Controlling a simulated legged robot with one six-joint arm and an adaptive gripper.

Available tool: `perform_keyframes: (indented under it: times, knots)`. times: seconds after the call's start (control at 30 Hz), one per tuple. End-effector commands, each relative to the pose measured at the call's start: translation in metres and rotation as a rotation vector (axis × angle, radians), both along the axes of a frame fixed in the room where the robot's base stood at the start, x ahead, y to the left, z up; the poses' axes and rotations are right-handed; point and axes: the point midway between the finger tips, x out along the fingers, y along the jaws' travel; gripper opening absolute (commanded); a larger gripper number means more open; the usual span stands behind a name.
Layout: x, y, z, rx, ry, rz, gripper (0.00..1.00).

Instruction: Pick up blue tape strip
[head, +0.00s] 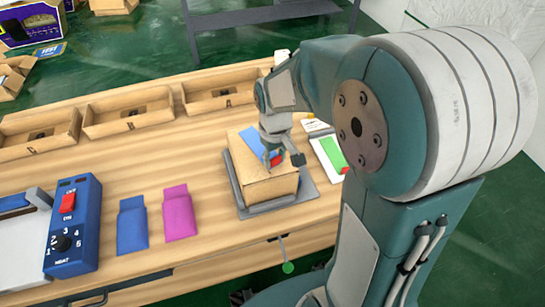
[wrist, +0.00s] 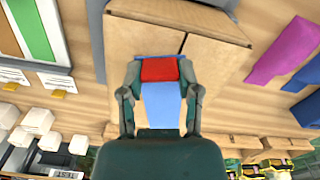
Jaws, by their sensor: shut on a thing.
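The blue tape strip (head: 258,138) is over the top of a closed cardboard box (head: 262,184), with a red part beside it at the fingers. In the wrist view the blue strip (wrist: 162,105) shows between my fingers, and the red part (wrist: 158,69) lies across it at the fingertips. My gripper (head: 276,157) points down at the box top and is shut on the strip; it also shows in the wrist view (wrist: 159,72). I cannot tell whether the strip touches the box (wrist: 215,28).
The box stands on a grey plate (head: 310,190). A green strip (head: 333,155) lies to its right. Blue (head: 132,228) and purple (head: 179,214) pouches and a blue control box (head: 75,225) are left. Open cardboard bins (head: 128,112) line the table's back. Bare wood lies between pouches and plate.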

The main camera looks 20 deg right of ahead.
Motion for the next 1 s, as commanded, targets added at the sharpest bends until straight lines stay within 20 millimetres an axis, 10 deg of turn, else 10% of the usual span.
perform_keyframes:
  times: [0.47,1.0]
  knots:
    - [-0.051,0.003,0.083,0.0,-0.009,0.001,0.25]
    - [-0.134,0.007,0.117,0.0,-0.004,0.0,0.25]
